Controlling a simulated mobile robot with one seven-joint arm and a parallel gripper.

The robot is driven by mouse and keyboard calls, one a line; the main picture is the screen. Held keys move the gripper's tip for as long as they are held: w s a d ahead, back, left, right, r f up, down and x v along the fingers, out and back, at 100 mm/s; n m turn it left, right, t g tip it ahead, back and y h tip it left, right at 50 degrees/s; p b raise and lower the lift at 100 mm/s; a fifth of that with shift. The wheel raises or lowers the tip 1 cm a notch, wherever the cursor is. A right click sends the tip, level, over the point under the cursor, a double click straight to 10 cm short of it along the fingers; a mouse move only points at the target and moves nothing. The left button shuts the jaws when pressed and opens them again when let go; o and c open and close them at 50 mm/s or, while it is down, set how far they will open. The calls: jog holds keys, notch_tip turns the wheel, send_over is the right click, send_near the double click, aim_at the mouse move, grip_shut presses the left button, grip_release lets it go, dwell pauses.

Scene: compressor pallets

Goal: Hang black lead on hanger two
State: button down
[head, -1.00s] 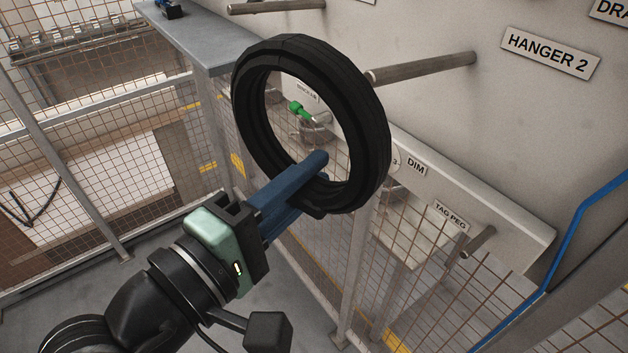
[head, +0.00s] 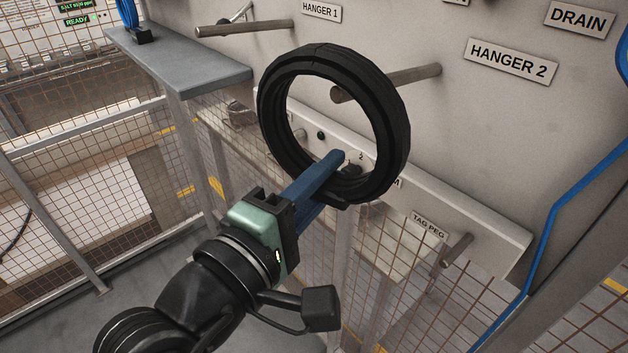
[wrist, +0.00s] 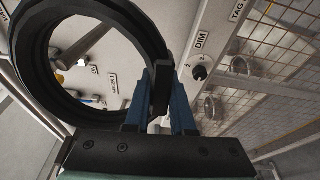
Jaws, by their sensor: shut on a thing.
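The black lead (head: 275,125) is a thick coiled ring held upright in the head view. My gripper (head: 335,168) is shut on the lower part of the ring; its blue fingers also show in the wrist view (wrist: 165,95), with the black lead (wrist: 28,60) at left. Hanger two (head: 422,75) is a grey rod on the wall, left of its "HANGER 2" label (head: 510,62). The ring's right side covers the rod's middle, and its free end shows through the opening. I cannot tell whether the rod's tip passes into the ring.
The hanger one rod (head: 245,28) is at upper left, near a grey shelf (head: 185,72). Below the ring is a ledge panel with a dial and a tag peg (head: 457,250). Mesh fencing (head: 90,150) stands left and below. A blue pipe (head: 552,220) runs at right.

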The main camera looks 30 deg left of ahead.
jog(key=shift+w+d+f, duration=0.2)
jog(key=shift+w+d, duration=0.1)
jog(key=shift+w, duration=0.55)
jog(key=shift+w+d+f, duration=0.2)
jog(key=shift+w+d, duration=0.1)
jog(key=shift+w, duration=0.5)
jog(key=shift+w+d+f, duration=0.2)
jog(key=shift+w+d, duration=0.1)
jog(key=shift+w, duration=0.55)
jog(key=c, duration=0.7)
grip_release()
jog(key=shift+f, duration=0.1)
jog(key=shift+s, duration=0.15)
